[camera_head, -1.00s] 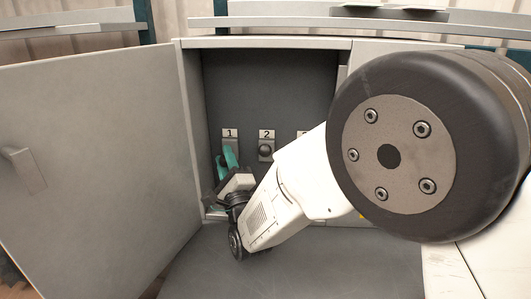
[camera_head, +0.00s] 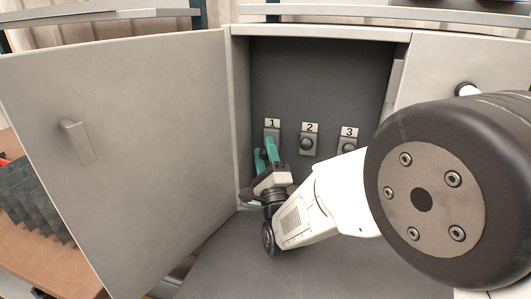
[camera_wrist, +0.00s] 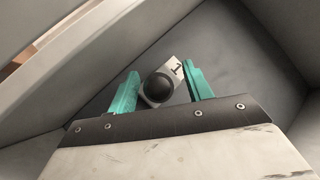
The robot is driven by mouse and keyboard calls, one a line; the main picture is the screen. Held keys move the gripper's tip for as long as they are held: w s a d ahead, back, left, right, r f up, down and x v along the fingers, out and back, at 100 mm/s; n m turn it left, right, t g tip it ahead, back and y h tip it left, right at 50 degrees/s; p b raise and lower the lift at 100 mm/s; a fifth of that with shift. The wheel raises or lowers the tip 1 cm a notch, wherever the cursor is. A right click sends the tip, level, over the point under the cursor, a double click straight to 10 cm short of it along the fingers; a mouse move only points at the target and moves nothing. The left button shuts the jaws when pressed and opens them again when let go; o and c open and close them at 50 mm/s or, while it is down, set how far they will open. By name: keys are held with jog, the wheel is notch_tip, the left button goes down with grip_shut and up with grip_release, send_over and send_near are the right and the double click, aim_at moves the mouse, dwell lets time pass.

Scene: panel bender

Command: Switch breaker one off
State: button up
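Breaker one, labelled 1 (camera_head: 272,124), is at the left of a row inside the open cabinet. Its round dark knob (camera_wrist: 158,87) shows in the wrist view between my gripper's two teal fingers. My gripper (camera_head: 266,148) is in front of breaker one, in the cabinet's lower left. The fingers stand apart on either side of the knob, with a gap on each side in the wrist view. Whether the tips reach past the knob in depth I cannot tell. In the head view the fingers partly hide breaker one, so its switch position is not clear.
Breaker two (camera_head: 308,144) and breaker three (camera_head: 347,145) sit to the right on the same back panel. The cabinet door (camera_head: 130,160) stands open at the left, close to my gripper. A dark ribbed object (camera_head: 30,200) lies on a wooden surface at far left.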

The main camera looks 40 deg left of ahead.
jog(key=shift+s+d+f, duration=0.1)
jog(key=shift+d+f, duration=0.1)
jog(key=s+d, duration=0.7)
jog(key=d, duration=0.3)
jog(key=shift+d+f, duration=0.15)
jog(key=shift+d, duration=0.1)
